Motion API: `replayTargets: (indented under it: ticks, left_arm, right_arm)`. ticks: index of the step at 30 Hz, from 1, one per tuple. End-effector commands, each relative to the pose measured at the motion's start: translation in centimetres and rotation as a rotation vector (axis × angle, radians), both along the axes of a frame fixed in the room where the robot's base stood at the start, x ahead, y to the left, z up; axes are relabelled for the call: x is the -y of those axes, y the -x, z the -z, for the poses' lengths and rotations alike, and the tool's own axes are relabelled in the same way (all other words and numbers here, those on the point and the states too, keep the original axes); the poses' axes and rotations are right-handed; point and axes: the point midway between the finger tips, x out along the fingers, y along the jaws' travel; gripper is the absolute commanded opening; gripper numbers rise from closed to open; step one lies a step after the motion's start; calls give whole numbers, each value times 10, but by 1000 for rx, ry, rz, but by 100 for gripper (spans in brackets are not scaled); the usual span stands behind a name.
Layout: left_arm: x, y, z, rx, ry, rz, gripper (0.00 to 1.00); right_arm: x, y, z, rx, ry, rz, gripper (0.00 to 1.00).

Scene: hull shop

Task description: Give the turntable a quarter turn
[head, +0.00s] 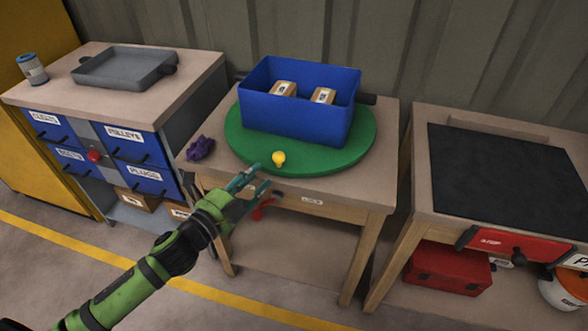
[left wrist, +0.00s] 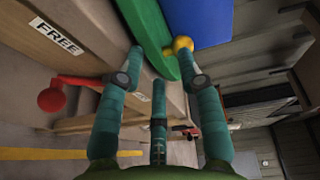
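The turntable (head: 358,150) is a round green disc on the middle table. It carries a blue bin (head: 300,118) with two small boxes in it. A yellow knob (head: 279,158) sits at the disc's front edge. My left gripper (head: 265,186) is open and empty at the table's front edge, just short of the knob. In the left wrist view (left wrist: 160,56) the knob (left wrist: 182,44) shows beyond the right fingertip, with the green rim (left wrist: 148,32) between and ahead of the fingers. I cannot tell whether the fingertip touches the knob. My right gripper is out of view.
A red lever (left wrist: 52,100) is below the table's front edge, near a "FREE" label (left wrist: 58,38). A purple cloth (head: 200,148) lies left of the disc. A drawer cabinet with a grey tray (head: 125,69) stands left, a dark-topped bench (head: 505,172) right.

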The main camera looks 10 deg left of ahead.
Motion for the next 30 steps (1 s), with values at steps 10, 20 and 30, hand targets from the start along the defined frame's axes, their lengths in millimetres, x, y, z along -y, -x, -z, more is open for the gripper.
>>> replayTargets:
  ticks: [10,20,30]
  left_arm:
    - [15,-9,-21,102,-81,83,37]
    - [33,-49,-21,100,-79,81,37]
    - [40,-64,-19,95,-80,80,37]
  right_arm:
    - [2,4,11,7,0,-3,52]
    - [2,4,12,10,0,-4,52]
    - [2,4,12,10,0,-4,52]
